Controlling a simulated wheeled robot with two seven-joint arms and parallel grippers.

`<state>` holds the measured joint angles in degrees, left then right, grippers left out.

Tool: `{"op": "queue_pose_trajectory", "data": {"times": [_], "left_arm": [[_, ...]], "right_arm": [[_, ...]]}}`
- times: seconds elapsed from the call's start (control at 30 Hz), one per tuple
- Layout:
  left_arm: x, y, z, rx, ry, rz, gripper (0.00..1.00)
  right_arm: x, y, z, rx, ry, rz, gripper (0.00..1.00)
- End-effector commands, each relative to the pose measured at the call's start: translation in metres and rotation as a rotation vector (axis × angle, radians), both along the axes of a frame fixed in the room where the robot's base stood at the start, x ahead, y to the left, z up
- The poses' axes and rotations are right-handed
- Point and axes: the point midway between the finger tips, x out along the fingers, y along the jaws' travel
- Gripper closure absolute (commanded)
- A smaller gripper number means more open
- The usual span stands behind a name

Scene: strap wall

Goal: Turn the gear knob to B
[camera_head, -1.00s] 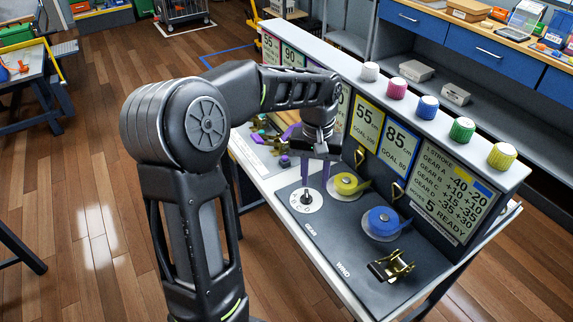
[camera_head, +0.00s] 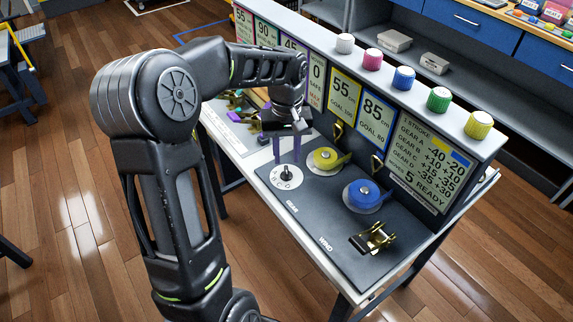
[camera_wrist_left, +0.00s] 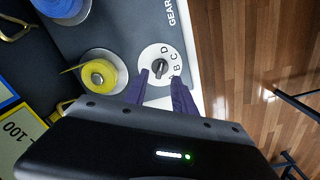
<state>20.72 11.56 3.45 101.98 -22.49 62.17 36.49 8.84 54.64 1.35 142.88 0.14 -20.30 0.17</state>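The gear knob (camera_head: 286,174) is a small dark knob on a white round dial (camera_head: 293,182) at the left end of the dark panel. In the left wrist view the knob (camera_wrist_left: 160,68) has the letters A, B, C and D on one side of its dial. I cannot tell for sure which letter it points to. My left gripper (camera_head: 287,161) hangs just behind the knob with its two purple fingers apart and nothing between them. In the left wrist view the fingertips (camera_wrist_left: 158,80) lie just short of the knob. My right gripper is not in view.
A yellow strap reel (camera_head: 325,160) and a blue reel (camera_head: 362,196) sit right of the knob. A brass ratchet (camera_head: 373,238) lies near the panel's front. Signs stand on the upright board, with coloured knobs (camera_head: 404,78) along its top.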

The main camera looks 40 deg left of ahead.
Motion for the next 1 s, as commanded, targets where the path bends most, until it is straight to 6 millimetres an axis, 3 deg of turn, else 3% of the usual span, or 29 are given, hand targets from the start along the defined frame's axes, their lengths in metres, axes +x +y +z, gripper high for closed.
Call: {"op": "queue_pose_trajectory", "data": {"times": [0.3,0.63,1.0], "left_arm": [[0.000,0.000,-0.043,0.000,0.001,-0.001,0.68],[0.000,0.000,-0.048,0.001,-0.001,-0.001,0.68],[0.000,0.000,-0.048,0.001,-0.001,-0.001,0.98]], "right_arm": [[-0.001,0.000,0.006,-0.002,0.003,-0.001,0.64],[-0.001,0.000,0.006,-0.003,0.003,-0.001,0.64],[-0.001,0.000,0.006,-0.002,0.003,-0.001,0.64]]}}
